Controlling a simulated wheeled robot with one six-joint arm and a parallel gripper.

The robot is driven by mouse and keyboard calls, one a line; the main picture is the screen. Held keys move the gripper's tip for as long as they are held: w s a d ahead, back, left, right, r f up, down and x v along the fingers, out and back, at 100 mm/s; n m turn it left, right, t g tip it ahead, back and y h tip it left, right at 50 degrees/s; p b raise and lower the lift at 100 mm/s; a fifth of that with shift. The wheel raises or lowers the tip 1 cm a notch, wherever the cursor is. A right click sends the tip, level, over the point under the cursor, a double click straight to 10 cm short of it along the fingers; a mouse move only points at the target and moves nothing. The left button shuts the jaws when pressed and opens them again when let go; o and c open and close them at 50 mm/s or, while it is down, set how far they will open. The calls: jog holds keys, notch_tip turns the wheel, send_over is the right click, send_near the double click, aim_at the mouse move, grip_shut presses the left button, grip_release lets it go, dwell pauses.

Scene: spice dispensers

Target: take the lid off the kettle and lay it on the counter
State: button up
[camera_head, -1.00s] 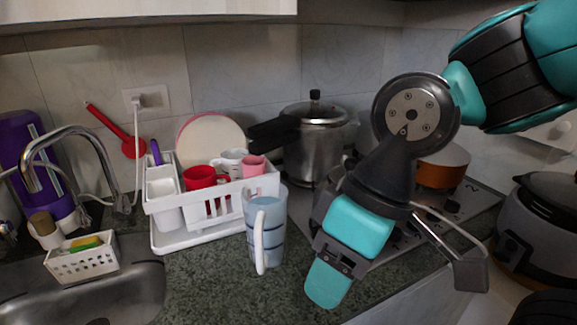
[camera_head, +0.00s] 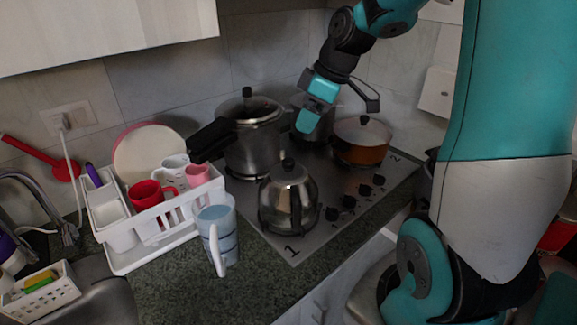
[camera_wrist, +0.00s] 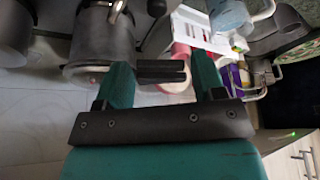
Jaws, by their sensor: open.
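The kettle (camera_head: 290,207) is round, shiny steel and stands upright at the front left of the stove. Its lid (camera_head: 288,172), with a dark knob, sits on top of it. My gripper (camera_head: 307,120) is behind and above the kettle in the head view, apart from it, over the back of the stove. In the wrist view my gripper (camera_wrist: 164,78) has its two teal fingers spread, with nothing held. A black pot handle (camera_wrist: 161,71) appears between them, at a depth I cannot tell. I cannot make out the kettle in the wrist view.
A pressure cooker (camera_head: 252,150) with a long black handle stands behind the kettle. An orange-brown pan (camera_head: 360,146) is on the right. A blue jug (camera_head: 220,235) and a white dish rack (camera_head: 160,232) stand left. Bare green counter (camera_head: 200,290) lies in front.

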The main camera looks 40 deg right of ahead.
jog(key=p, duration=0.1)
send_over(289, 160)
jog(key=s, duration=0.1)
jog(key=f, duration=0.7)
jog(key=shift+s+d, duration=0.15)
jog(key=shift+d, duration=0.15)
jog(key=shift+d+p+x, duration=0.2)
jog(key=shift+p+x, duration=0.5)
jog(key=shift+x, duration=0.7)
jog(key=shift+d+p+x, duration=0.15)
jog(key=shift+p+x, duration=0.5)
jog(key=shift+x, duration=0.75)
jog(key=shift+s+f, duration=0.1)
jog(key=shift+s, duration=0.05)
jog(key=c, duration=1)
